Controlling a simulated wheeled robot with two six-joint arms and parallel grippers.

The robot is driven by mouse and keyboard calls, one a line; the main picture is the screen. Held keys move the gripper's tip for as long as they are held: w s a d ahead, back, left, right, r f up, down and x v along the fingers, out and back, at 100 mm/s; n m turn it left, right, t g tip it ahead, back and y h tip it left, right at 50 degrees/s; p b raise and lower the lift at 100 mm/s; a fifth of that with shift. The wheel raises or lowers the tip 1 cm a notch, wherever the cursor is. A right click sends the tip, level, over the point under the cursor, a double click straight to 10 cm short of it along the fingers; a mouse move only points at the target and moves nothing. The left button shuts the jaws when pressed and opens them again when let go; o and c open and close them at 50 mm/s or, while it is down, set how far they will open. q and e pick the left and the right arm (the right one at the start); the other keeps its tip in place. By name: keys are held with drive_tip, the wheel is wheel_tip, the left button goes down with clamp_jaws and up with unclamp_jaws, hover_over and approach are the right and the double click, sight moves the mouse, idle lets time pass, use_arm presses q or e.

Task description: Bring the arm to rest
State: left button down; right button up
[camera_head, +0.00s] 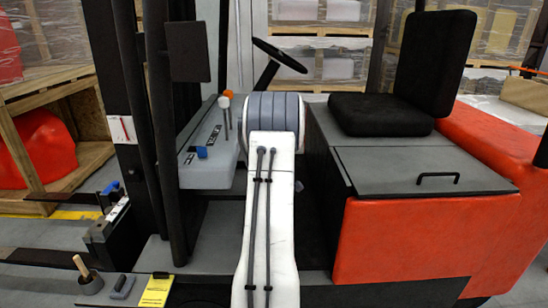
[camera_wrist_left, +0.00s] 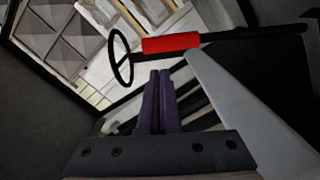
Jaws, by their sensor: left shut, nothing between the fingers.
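My white arm (camera_head: 270,220) rises from the bottom middle of the head view to a grey-banded joint, in front of a forklift's cab. Its gripper is hidden in that view. In the left wrist view my left gripper (camera_wrist_left: 159,73) shows two dark purple fingers side by side, closed and empty. A steering wheel (camera_wrist_left: 121,57) and a red cylinder (camera_wrist_left: 171,43) on a dark bar lie beyond the fingertips. No right gripper shows.
The forklift has a black seat (camera_head: 384,113), an orange body (camera_head: 420,235), a steering wheel (camera_head: 279,54) and a grey console (camera_head: 209,160) with levers close left of my arm. A dark mast (camera_head: 160,120) stands further left. Wrapped pallets (camera_head: 320,65) stand behind.

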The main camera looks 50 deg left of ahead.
use_arm(q)
drive_tip(key=shift+v, duration=0.95)
drive_tip(key=shift+s+a+r, duration=0.15)
drive_tip(key=shift+a, duration=0.05)
